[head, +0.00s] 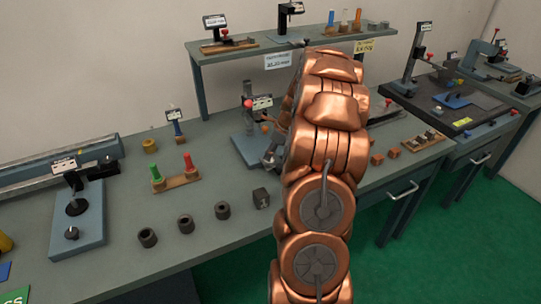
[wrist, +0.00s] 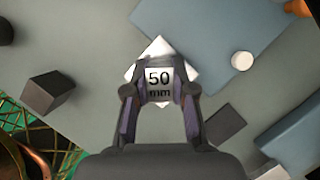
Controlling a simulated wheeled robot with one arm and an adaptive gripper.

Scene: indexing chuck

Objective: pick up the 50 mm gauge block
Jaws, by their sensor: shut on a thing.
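The 50 mm gauge block (wrist: 159,82) is in the middle of the wrist view, its "50 mm" face towards the camera. My gripper (wrist: 160,94) is shut on it, one finger on each side. A bright white diamond shape shows around and behind the block; I cannot tell if it is part of the block or something beneath. In the head view my gripper (head: 271,156) is low over the workbench beside a blue-grey stand, partly hidden by my arm. The block cannot be made out there, and its height above the bench is unclear.
A dark cube (head: 261,198) and several dark rings (head: 186,223) stand on the bench (head: 120,265) nearby. The blue-grey gauge stand (head: 245,148) is close behind my gripper. A raised shelf (head: 240,50) runs along the back. Small orange blocks (head: 377,159) lie right of my arm.

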